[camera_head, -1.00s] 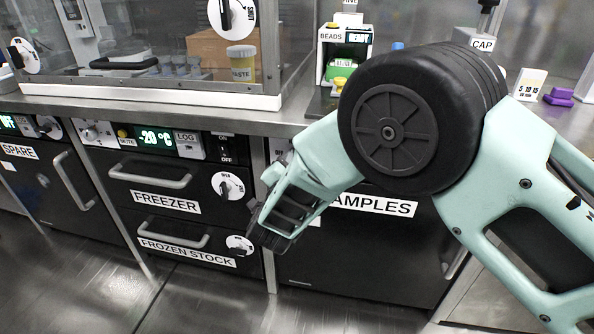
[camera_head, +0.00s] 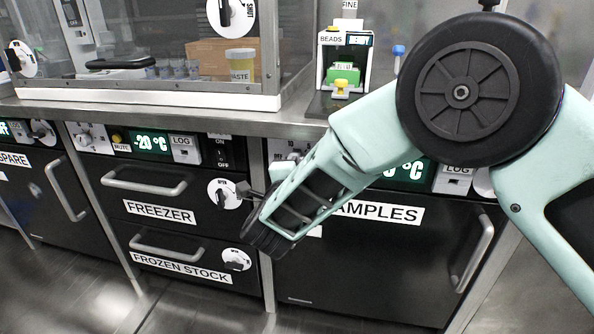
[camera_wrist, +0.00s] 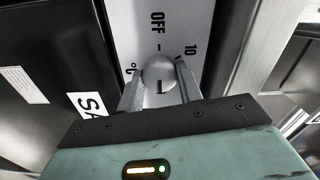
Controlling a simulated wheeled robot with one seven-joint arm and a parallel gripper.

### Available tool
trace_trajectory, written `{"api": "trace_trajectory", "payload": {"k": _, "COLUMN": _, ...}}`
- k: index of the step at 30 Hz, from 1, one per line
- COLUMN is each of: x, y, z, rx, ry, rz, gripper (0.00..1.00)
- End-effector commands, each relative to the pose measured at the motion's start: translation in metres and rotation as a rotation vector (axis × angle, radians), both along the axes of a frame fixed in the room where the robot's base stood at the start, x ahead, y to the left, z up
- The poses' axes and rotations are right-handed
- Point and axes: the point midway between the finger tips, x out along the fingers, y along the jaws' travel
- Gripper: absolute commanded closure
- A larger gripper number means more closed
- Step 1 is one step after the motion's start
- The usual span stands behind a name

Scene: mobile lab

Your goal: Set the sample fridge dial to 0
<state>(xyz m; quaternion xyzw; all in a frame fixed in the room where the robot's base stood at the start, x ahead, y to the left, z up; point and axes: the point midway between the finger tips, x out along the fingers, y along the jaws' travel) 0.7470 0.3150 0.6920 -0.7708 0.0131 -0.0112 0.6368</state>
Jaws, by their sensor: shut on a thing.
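In the wrist view my gripper (camera_wrist: 160,80) has its two grey fingers on either side of a rounded grey dial knob (camera_wrist: 159,68), shut on it. The knob stands on a white dial plate (camera_wrist: 135,22) printed with OFF, 10 and part of a unit mark. A dark line shows on the knob between the fingers; I cannot tell its exact setting. In the head view the black sample fridge (camera_head: 370,265) carries a partly covered SAMPLES label. My forearm hides most of its dial and part of its lit display (camera_head: 408,172).
The freezer (camera_head: 160,187) with its own dial (camera_head: 222,193) is just left of my arm. The fridge door handle (camera_head: 474,255) stands out at the right. Above, a metal counter (camera_head: 200,113) holds a beads dispenser (camera_head: 345,60) and a glass-walled cabinet.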

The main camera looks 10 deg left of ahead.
Motion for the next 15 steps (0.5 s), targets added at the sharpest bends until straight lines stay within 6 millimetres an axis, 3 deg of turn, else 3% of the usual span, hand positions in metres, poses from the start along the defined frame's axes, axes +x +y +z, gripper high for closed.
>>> {"api": "trace_trajectory", "payload": {"k": 13, "x": -0.0009, "y": 0.0009, "z": -0.001, "rx": 0.01, "ry": 0.002, "rz": 0.003, "gripper": 0.87}}
{"api": "trace_trajectory", "payload": {"k": 14, "x": -0.0009, "y": 0.0009, "z": -0.001, "rx": 0.01, "ry": 0.002, "rz": 0.003, "gripper": 0.59}}
{"api": "trace_trajectory", "payload": {"k": 15, "x": -0.0008, "y": 0.0008, "z": -0.001, "rx": 0.01, "ry": 0.002, "rz": 0.003, "gripper": 0.48}}
